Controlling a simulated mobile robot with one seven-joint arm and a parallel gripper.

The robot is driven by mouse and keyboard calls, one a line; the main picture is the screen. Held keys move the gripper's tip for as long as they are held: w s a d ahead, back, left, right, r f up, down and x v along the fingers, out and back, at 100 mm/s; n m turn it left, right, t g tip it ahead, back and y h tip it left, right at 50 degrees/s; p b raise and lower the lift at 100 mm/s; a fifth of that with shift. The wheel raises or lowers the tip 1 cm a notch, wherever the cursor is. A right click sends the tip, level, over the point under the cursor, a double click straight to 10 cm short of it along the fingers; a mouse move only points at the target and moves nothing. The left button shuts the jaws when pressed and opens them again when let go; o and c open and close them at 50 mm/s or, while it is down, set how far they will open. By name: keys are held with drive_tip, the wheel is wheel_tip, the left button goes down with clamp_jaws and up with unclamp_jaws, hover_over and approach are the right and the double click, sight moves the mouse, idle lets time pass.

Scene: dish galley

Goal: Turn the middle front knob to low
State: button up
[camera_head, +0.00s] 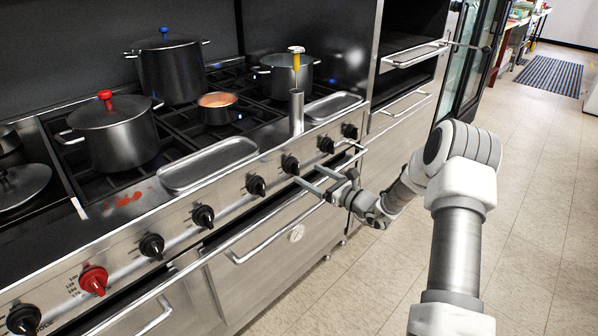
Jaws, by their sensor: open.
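A row of black knobs runs along the stove's steel front panel, with one red knob (93,280) toward the left. Near the row's middle are a black knob (203,216) and another black knob (256,185). I cannot tell which one is the middle front knob, and the settings are too small to read. My gripper (309,174) is open and empty, its fingers pointing left toward the panel. Its tips are close to a black knob (290,164) right of the middle; I cannot tell whether they touch it. Two further knobs (326,145) (349,130) are beyond the fingers.
A long oven handle (262,246) runs below the knobs, near my gripper. On the stove are a red-knobbed pot (115,135), a blue-knobbed pot (172,72), a small orange-filled pan (217,107) and a steel tray (208,165). The floor (370,285) in front is clear.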

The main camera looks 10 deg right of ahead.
sight(299, 169)
drive_tip(key=shift+b+x, duration=0.35)
drive_tip(key=shift+x, duration=2.4)
drive_tip(key=c, duration=1.4)
